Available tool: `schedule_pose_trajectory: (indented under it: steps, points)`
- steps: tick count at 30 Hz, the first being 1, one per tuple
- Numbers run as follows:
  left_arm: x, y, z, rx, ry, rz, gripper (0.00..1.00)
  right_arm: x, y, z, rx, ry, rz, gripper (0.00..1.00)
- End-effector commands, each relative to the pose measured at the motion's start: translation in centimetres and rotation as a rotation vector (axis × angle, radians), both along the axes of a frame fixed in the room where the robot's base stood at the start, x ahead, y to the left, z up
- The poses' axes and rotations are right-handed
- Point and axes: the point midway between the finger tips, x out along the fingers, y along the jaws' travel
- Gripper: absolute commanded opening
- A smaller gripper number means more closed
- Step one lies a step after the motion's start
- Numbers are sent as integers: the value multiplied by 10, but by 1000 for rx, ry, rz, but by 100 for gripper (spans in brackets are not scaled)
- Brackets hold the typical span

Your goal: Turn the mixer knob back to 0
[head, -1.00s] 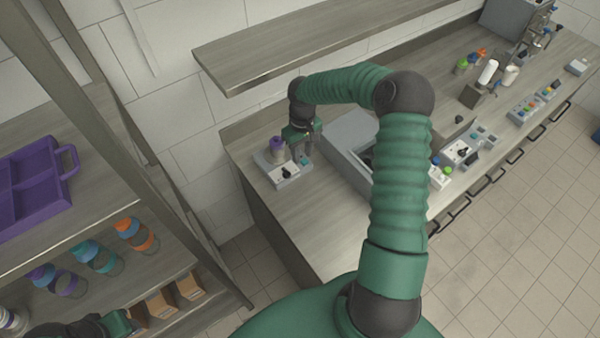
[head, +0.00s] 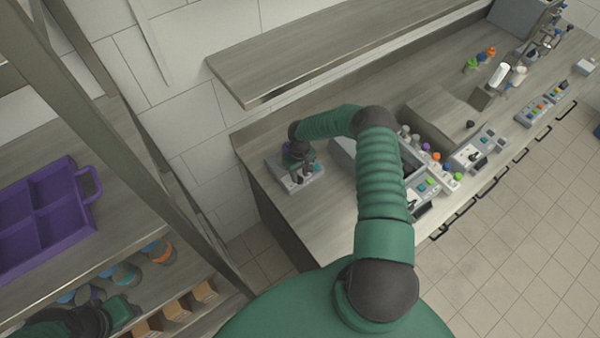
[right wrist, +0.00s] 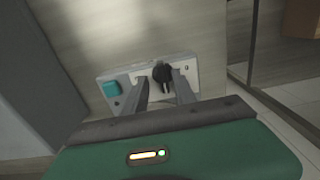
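The mixer (head: 312,186) is a grey box with a black knob and a teal button, near the left end of the counter. My right gripper (head: 298,174) is above the mixer and hides much of it in the head view. In the right wrist view, the black knob (right wrist: 162,72) lies between the two fingertips of my right gripper (right wrist: 160,80). The fingers are apart, one on each side, and I cannot tell if they touch it. The teal button (right wrist: 112,88) is left of the knob. My left arm's end (head: 100,318) shows at the lower left; its fingers are not clear.
A grey bin (head: 345,152) stands right of the mixer, partly behind my right arm. Other control boxes (head: 478,152) stand farther right. A wall shelf (head: 330,60) hangs above the counter. A purple tray (head: 75,225) and several lidded cups are on the left rack.

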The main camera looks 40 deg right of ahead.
Motion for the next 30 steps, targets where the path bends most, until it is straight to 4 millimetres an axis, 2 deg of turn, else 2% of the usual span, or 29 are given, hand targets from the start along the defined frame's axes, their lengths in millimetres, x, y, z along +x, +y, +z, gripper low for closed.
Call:
schedule_pose_trajectory:
  steps: [3,10,11,23,30]
  points:
    - [0,0,0,0,0,0,36,-1,1,2,-2,-2,1,31]
    - [0,0,0,0,0,1,36,-2,-1,1,2,-2,1,1]
    - [0,0,0,0,0,1,36,-1,-1,1,3,-1,2,0]
    - [0,0,-1,0,0,0,36,-1,-1,-2,2,2,6,0]
    - [0,0,-11,0,0,1,36,-1,-1,-4,2,1,68,0]
